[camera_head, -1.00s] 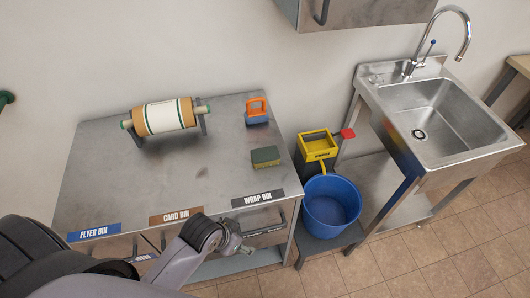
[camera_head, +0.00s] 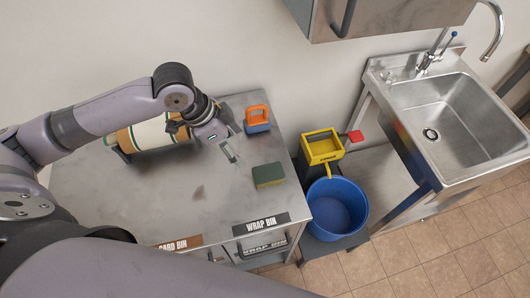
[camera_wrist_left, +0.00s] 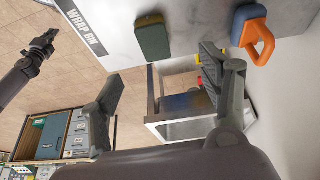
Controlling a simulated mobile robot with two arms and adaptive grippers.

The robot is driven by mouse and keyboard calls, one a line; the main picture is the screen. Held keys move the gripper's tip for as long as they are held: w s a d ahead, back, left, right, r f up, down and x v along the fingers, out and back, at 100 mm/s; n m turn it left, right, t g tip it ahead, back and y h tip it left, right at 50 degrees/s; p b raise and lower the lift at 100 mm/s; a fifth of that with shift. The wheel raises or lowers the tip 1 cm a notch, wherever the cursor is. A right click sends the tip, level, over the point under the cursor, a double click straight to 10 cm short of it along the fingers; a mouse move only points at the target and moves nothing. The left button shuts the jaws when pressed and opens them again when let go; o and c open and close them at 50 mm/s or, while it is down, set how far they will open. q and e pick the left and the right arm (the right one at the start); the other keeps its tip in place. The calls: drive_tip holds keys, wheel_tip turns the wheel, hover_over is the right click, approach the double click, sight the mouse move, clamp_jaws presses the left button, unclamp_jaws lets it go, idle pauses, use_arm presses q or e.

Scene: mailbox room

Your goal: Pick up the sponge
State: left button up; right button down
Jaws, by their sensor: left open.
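The sponge (camera_head: 268,175), dark green with a yellowish side, lies on the metal table near its right edge. It also shows in the left wrist view (camera_wrist_left: 152,38), at top centre beyond the fingertips. My left gripper (camera_head: 229,152) is above the table, left of and a little behind the sponge, apart from it. Its fingers are spread and empty in the left wrist view (camera_wrist_left: 160,76). My right gripper (camera_wrist_left: 47,42) shows at the far left of the left wrist view; its jaw state is unclear. It is not visible in the head view.
An orange-and-blue tool (camera_head: 257,119) stands behind the sponge. A paper roll (camera_head: 150,133) is partly hidden by my left arm. A blue bucket (camera_head: 337,207) and yellow wringer (camera_head: 322,147) stand right of the table (camera_head: 215,205). A cabinet (camera_head: 385,18) hangs above.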

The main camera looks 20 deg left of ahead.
use_arm(q)
drive_tip(key=p, duration=0.2)
approach(265, 173)
use_arm(e)
drive_tip(key=s+d+r, duration=0.2)
drive_tip(key=s, duration=0.3)
use_arm(q)
drive_tip(key=x, duration=0.3)
drive_tip(key=shift+w+a+f, duration=0.25)
drive_tip(key=shift+f, duration=0.2)
drive_tip(key=shift+d+f, duration=0.25)
drive_tip(key=shift+f, duration=0.25)
drive_tip(key=shift+d+f+p, duration=0.2)
drive_tip(key=shift+p, duration=0.25)
drive_tip(key=x, duration=0.2)
drive_tip(key=p+x, duration=0.1)
drive_tip(key=x, duration=0.1)
drive_tip(key=shift+d+f+p, duration=0.1)
drive_tip(key=shift+d+p, duration=0.2)
drive_tip(key=shift+f, duration=0.2)
use_arm(e)
drive_tip(key=shift+w+a+r, duration=0.25)
drive_tip(key=shift+w+r, duration=0.35)
drive_tip(key=shift+w, duration=0.05)
drive_tip(key=shift+w+a+r, duration=0.25)
drive_tip(key=shift+w+r, duration=0.3)
drive_tip(key=shift+w, duration=0.05)
